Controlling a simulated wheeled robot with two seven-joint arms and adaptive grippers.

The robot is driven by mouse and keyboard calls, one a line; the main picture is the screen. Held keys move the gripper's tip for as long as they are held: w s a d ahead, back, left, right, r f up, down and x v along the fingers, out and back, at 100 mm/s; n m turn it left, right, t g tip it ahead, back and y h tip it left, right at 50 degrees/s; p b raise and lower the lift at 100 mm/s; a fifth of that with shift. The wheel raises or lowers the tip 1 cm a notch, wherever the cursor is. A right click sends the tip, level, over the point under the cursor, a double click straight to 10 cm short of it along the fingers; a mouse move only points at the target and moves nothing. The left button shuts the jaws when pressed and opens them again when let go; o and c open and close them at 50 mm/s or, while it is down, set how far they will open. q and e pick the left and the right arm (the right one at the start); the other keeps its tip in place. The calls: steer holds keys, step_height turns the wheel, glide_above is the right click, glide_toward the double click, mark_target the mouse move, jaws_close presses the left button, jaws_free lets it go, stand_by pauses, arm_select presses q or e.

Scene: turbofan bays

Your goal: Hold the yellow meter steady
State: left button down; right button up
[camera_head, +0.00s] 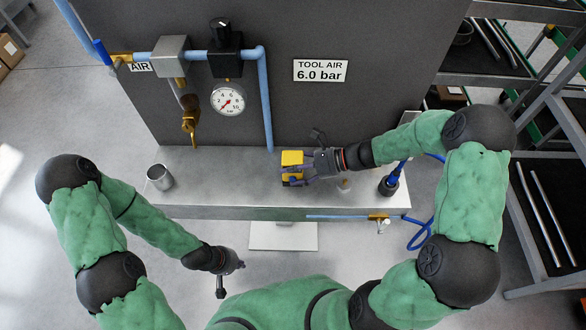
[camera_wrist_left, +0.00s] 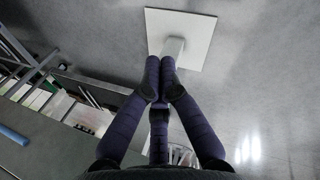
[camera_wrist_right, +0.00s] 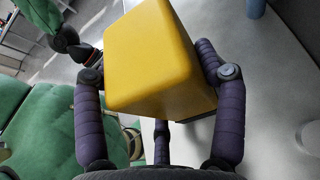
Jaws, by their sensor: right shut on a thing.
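The yellow meter (camera_head: 292,157) is a small box with a yellow body, above or on the metal bench shelf near its middle. My right gripper (camera_head: 298,166) reaches it from the right and is shut on it. In the right wrist view the yellow meter (camera_wrist_right: 158,60) fills the space between the fingers (camera_wrist_right: 150,85), one on each side. Its readout face is hidden there, and I cannot tell whether it touches the shelf. My left gripper (camera_head: 238,264) is low, in front of the bench, away from the meter. In the left wrist view its fingertips (camera_wrist_left: 161,62) are together and empty.
The metal shelf (camera_head: 230,190) holds a metal cup (camera_head: 160,177) on the left and a dark fitting with a blue hose (camera_head: 389,185) on the right. Behind stands a grey panel with blue pipes and a round gauge (camera_head: 228,99). Racks (camera_head: 545,190) stand on the right.

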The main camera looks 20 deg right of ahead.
mark_target(293, 179)
arm_select(q)
steer(key=w+d+r+m+t, duration=0.1)
steer(key=w+d+r+t, duration=0.35)
steer(key=d+r, duration=0.5)
steer(key=s+d+r+m+t+h, duration=0.1)
steer(key=s+d+r+t+h, duration=0.1)
steer(key=d+r, duration=0.6)
step_height(293, 179, up, 5)
steer(key=shift+s+d+f+m+h, duration=0.15)
steer(key=shift+s+m+h, duration=0.2)
steer(key=shift+h, duration=0.35)
steer(key=shift+w+t, duration=0.15)
steer(key=shift+t, duration=0.1)
steer(key=shift+w+d, duration=0.4)
steer(key=shift+w, duration=1)
steer(key=shift+w+d, duration=0.4)
steer(key=shift+w, duration=1)
steer(key=shift+w+d, duration=0.4)
steer(key=shift+w, duration=1)
steer(key=shift+w, duration=0.1)
steer(key=shift+w+d, duration=0.1)
steer(key=shift+w, duration=0.2)
